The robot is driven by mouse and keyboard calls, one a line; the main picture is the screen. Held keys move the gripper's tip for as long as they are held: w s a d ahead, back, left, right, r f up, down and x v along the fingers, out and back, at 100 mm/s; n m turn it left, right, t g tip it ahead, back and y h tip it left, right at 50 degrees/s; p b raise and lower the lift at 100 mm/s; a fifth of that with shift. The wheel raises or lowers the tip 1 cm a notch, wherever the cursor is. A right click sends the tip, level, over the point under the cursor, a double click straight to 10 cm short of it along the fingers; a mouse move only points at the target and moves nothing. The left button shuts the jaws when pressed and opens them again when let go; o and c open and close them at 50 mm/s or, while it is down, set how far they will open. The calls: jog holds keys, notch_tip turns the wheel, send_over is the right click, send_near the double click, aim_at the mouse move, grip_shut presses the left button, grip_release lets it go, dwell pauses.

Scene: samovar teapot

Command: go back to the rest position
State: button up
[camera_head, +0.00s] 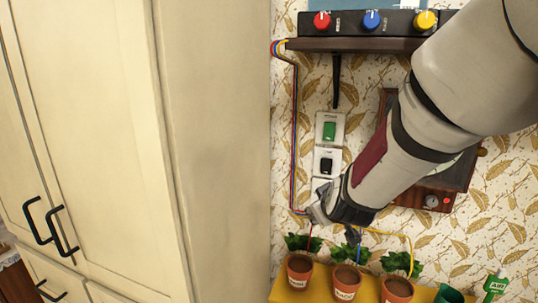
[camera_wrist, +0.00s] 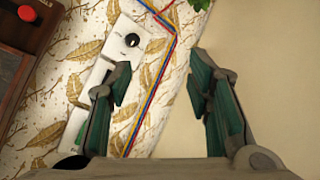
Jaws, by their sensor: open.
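My gripper (camera_wrist: 160,85) is open and empty in the wrist view, its two fingers spread apart with green inner pads. Between the fingers are the patterned wall, coloured wires and the side of a cream cabinet. In the head view my gripper (camera_head: 322,210) is at the end of my arm, in front of the wall just below the switch plates and above the potted plants. The arm hides part of a dark red and brown wall box (camera_head: 440,197).
A tall cream cabinet (camera_head: 215,150) stands at the left. A shelf with red, blue and yellow knobs (camera_head: 372,20) is above. A green switch (camera_head: 329,131) and a black switch (camera_head: 326,165) are on the wall. Labelled pots (camera_head: 346,284) and a green bottle (camera_head: 495,284) stand below.

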jog(key=s+d+r+m+g, duration=0.1)
jog(key=s+r, duration=0.2)
jog(key=s, duration=0.7)
jog(key=s+d+r+m+g, duration=0.2)
jog(key=s+r, duration=0.1)
jog(key=s, duration=0.8)
jog(key=s+d+r+m+g, duration=0.2)
jog(key=s, duration=0.8)
jog(key=shift+s+d+r, duration=0.15)
jog(key=shift+s+r, duration=0.1)
jog(key=shift+r, duration=0.15)
